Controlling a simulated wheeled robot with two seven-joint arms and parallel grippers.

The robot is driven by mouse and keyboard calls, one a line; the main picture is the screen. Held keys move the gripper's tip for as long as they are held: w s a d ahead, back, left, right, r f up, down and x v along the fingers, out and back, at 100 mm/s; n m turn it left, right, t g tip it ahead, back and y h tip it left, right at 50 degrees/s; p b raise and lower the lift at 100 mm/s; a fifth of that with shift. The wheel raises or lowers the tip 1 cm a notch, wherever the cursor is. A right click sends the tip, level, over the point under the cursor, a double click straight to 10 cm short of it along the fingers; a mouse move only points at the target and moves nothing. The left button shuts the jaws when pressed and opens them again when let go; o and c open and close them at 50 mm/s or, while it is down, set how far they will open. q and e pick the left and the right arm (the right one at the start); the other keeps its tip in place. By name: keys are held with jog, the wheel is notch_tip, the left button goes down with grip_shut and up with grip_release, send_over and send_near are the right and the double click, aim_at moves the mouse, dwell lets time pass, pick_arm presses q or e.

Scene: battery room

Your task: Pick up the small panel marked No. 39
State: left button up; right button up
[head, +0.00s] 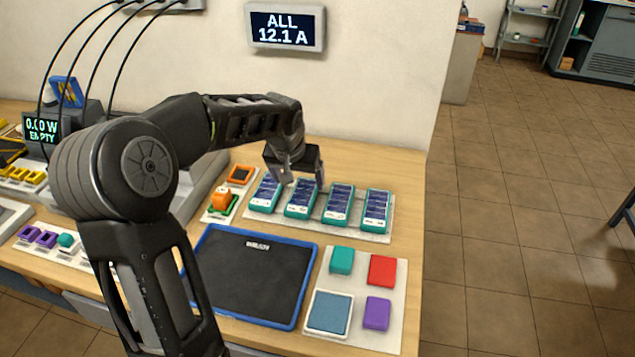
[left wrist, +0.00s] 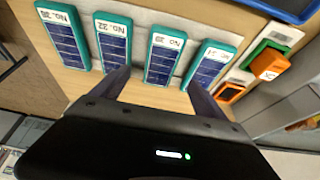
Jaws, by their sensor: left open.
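Several small teal-framed panels with dark blue cells stand in a row on a pale mat (head: 345,227) on the wooden table. The second from the left in the head view (head: 301,199) is the third from the left in the left wrist view (left wrist: 163,56); its upside-down label seems to read No. 39, though the print is small. My left gripper (head: 303,181) is open and empty just above this panel. In the left wrist view its fingers (left wrist: 158,88) point toward the panel's two sides. I cannot tell whether they touch it. My right gripper is not in view.
Neighbouring panels (head: 266,194) (head: 338,205) stand close on both sides. An orange block (head: 221,198) and an orange frame (head: 240,175) lie to the left. A blue-edged black tray (head: 250,276) and a board of coloured pieces (head: 388,330) lie in front. A wall display (head: 285,28) reads ALL 12.1 A.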

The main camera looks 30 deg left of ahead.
aim_at(303, 195)
pick_arm(q)
jog(key=shift+w, duration=0.1)
jog(key=shift+x, duration=1.2)
jog(key=shift+f+p, duration=0.25)
jog(key=shift+p, duration=0.1)
jog(key=p+x, duration=0.1)
jog(key=x, duration=0.3)
jog(key=shift+a+f, duration=0.1)
jog(key=shift+f, duration=0.3)
